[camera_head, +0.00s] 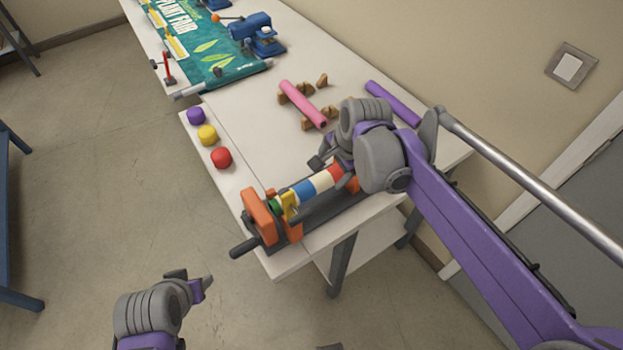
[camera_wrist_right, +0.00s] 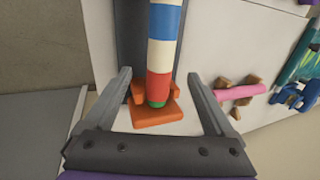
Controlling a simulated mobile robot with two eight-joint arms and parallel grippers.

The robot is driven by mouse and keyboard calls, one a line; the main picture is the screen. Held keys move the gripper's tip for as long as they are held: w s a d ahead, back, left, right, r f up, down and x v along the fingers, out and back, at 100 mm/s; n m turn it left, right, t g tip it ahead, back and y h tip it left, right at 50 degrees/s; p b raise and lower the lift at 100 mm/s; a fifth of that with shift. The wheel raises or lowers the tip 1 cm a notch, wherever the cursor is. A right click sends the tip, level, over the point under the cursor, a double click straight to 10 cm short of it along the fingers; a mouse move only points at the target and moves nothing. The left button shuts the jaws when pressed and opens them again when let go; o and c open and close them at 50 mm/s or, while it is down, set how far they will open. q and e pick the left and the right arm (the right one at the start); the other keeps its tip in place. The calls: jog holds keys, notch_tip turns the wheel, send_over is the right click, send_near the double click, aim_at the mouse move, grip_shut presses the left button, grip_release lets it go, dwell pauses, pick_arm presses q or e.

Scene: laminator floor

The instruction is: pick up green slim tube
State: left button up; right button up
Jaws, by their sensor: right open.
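A striped tube (camera_head: 306,190) in blue, white and red lies along a dark fixture with orange end holders (camera_head: 262,215). Green shows at both ends of it: by the near holder (camera_head: 275,205) in the head view, and as a small green end (camera_wrist_right: 157,104) at an orange holder (camera_wrist_right: 155,116) in the right wrist view. I cannot tell whether this green is a separate slim tube inside the stripes. My right gripper (camera_head: 336,168) is open at the far end of the tube; its fingers (camera_wrist_right: 159,78) stand on either side of the tube, apart from it. My left gripper (camera_head: 191,282) hangs over the floor.
A pink tube (camera_head: 303,103) rests on wooden cradles and a purple tube (camera_head: 393,103) lies behind. Purple, yellow and red round pieces (camera_head: 221,157) line the table's left edge. A green banner (camera_head: 200,45) and blue clamp (camera_head: 257,35) are at the far end.

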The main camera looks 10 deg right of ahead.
aim_at(321, 180)
jog(key=x, duration=0.2)
jog(key=shift+a+f, duration=0.15)
jog(key=shift+f, duration=0.2)
jog(key=shift+a+x, duration=0.1)
jog(key=shift+x, duration=1.45)
jog(key=shift+a+x, duration=0.15)
jog(key=shift+x, duration=1.4)
jog(key=shift+w+r, duration=0.1)
jog(key=shift+r, duration=0.05)
grip_shut()
